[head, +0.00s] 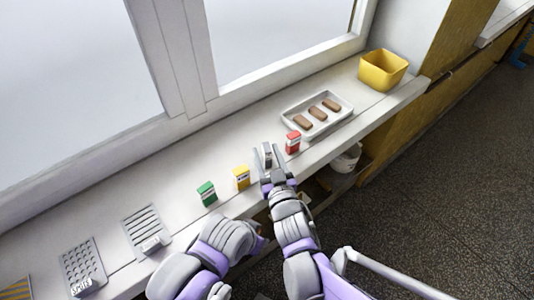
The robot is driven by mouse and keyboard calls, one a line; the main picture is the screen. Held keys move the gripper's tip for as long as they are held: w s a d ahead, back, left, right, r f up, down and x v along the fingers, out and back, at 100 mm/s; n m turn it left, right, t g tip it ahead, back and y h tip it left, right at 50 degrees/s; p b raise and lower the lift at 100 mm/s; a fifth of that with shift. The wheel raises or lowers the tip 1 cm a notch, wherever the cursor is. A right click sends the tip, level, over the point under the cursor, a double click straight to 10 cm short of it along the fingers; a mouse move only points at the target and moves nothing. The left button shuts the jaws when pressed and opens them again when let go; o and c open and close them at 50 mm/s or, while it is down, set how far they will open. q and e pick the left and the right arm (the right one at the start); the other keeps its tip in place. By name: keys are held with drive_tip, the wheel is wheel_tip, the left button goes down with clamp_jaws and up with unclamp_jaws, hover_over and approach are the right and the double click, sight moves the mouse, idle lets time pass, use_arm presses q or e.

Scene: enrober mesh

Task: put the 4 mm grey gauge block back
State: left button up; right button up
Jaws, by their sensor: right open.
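A small grey gauge block (266,152) stands upright on the white sill, in a row with a red block (293,142), a yellow block (241,178) and a green block (207,193). My right gripper (268,170) is open, with its fingers reaching over the sill right at the grey block. I cannot tell whether the fingers touch it or stand around its lower part. My left arm comes in low at the middle, below the sill's front edge; its fingers do not show.
A white tray (289,116) with brown bars and a yellow bin (382,70) stand to the right on the sill (180,160). A slotted grey rack (146,228) and a perforated plate (82,265) lie at left. The window wall bounds the back. A white bucket (347,160) sits below.

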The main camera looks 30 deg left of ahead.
drive_tip(key=shift+r, duration=0.15)
drive_tip(key=shift+s+d, duration=0.2)
drive_tip(key=shift+s, duration=0.05)
drive_tip(key=v, duration=1.1)
drive_tip(key=shift+s+d, duration=0.15)
drive_tip(key=w+d+f+m+h, duration=0.1)
drive_tip(key=d+f+m+h, duration=0.15)
drive_tip(key=d, duration=0.45)
drive_tip(key=w+d+f+m+g+h, duration=0.15)
drive_tip(key=d+h, duration=0.25)
drive_tip(key=d, duration=0.4)
drive_tip(key=w+d+f+m+h, duration=0.2)
drive_tip(key=d+f+h, duration=0.15)
drive_tip(key=d, duration=0.35)
drive_tip(key=s+d+f+m+g+h, duration=0.2)
drive_tip(key=s+d+g, duration=0.4)
drive_tip(key=s+d, duration=0.5)
drive_tip(key=s+f+m, duration=0.1)
drive_tip(key=s, duration=0.1)
drive_tip(key=shift+s+d+f+h, duration=0.25)
drive_tip(key=shift+d+f+h, duration=0.05)
drive_tip(key=shift+f+h, duration=0.1)
